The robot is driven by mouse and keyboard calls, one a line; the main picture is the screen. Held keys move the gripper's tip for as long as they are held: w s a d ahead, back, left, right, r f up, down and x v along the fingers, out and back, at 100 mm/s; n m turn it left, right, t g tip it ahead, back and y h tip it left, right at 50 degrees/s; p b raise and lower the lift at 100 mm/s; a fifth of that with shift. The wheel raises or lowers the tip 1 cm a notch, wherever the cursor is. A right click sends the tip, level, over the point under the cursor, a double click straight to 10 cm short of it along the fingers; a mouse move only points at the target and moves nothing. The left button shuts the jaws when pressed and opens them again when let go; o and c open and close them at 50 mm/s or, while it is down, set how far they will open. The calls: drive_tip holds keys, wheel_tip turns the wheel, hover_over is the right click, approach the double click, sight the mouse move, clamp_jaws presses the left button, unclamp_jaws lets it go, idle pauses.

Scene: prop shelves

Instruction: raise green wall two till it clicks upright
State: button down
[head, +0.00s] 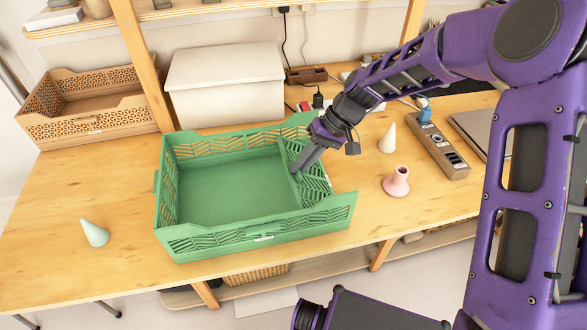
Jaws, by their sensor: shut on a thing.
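A green folding crate (215,190) with slatted walls stands on the wooden table. Its left wall (168,188), back wall (215,145) and front wall (210,242) stand up around the floor. The right wall (315,183) looks tilted inward over the floor, not in line with the crate's right edge. No number shows on the walls, but this right wall is the one at my gripper. My gripper (299,168) reaches down from the upper right and is shut on the top edge of that wall. The fingers hide part of the edge.
A pale green cone (94,233) stands left of the crate. A pink flared piece (396,181) and a white cone (388,139) stand to the right, near a power strip (437,147). A white box (225,85) and a tan crate (90,112) are behind. Wooden posts rise at the back.

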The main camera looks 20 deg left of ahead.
drive_tip(key=w+d+r+g+y+b, duration=0.1)
drive_tip(key=w+d+g+y+b, duration=0.3)
drive_tip(key=d+y, duration=0.4)
drive_tip(key=w+d+g, duration=0.1)
drive_tip(key=w, duration=0.1)
drive_tip(key=shift+w+d+r+g, duration=0.3)
drive_tip(key=shift+r+g, duration=0.05)
drive_tip(key=shift+g, duration=0.05)
drive_tip(key=shift+d+f, duration=0.1)
drive_tip(key=shift+f, duration=0.05)
drive_tip(key=c, duration=0.9)
unclamp_jaws()
drive_tip(key=shift+r, duration=0.2)
